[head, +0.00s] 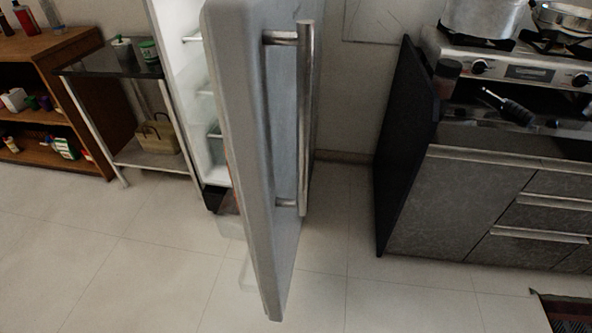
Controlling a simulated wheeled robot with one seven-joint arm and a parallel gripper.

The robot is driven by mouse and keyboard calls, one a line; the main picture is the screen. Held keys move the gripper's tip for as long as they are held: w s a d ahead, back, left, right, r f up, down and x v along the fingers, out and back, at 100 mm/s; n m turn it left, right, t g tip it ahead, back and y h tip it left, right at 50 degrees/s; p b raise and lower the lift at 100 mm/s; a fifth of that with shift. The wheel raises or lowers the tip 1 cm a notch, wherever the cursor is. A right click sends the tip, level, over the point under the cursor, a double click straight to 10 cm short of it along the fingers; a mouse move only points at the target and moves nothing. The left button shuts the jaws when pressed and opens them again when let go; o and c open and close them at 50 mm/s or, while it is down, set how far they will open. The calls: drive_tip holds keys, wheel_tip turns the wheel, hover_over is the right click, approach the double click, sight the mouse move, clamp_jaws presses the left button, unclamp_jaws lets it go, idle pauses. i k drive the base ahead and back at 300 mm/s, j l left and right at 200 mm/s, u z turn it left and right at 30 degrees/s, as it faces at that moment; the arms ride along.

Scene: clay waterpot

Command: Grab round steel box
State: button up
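I cannot pick out a round steel box for certain. A large steel pot (487,18) stands on the stove at the top right, cut off by the frame's upper edge. A shallower round steel vessel (566,20) stands to its right. The fridge door (245,150) stands open towards me, with a long steel handle (306,120). The door hides most of the fridge interior (196,75); only a strip with shelves shows. My gripper is not in view.
The stove (520,72) sits on a grey counter with drawers (460,205), its dark side panel (400,150) facing the door. A glass-topped stand (110,65) and wooden shelf (50,60) are at left. Floor is clear between door and counter. A dark mat (565,312) lies bottom right.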

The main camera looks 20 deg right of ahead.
sight(128, 53)
drive_tip(key=i+j+u, duration=0.1)
drive_tip(key=i+j, duration=0.4)
drive_tip(key=i+j+u, duration=0.1)
drive_tip(key=i+j, duration=0.3)
drive_tip(key=i+j+u, duration=0.1)
drive_tip(key=i+j, duration=0.3)
drive_tip(key=i, duration=0.2)
drive_tip(key=i+j, duration=0.35)
drive_tip(key=i, duration=0.2)
drive_tip(key=i+j+u, duration=0.1)
drive_tip(key=i+j, duration=0.15)
drive_tip(key=i, duration=0.15)
drive_tip(key=i+j, duration=0.2)
drive_tip(key=i, duration=0.25)
drive_tip(key=i+j+u, duration=0.15)
drive_tip(key=i, duration=0.3)
drive_tip(key=i+j+u, duration=0.1)
drive_tip(key=i, duration=0.3)
drive_tip(key=i+l, duration=0.1)
drive_tip(key=i, duration=0.25)
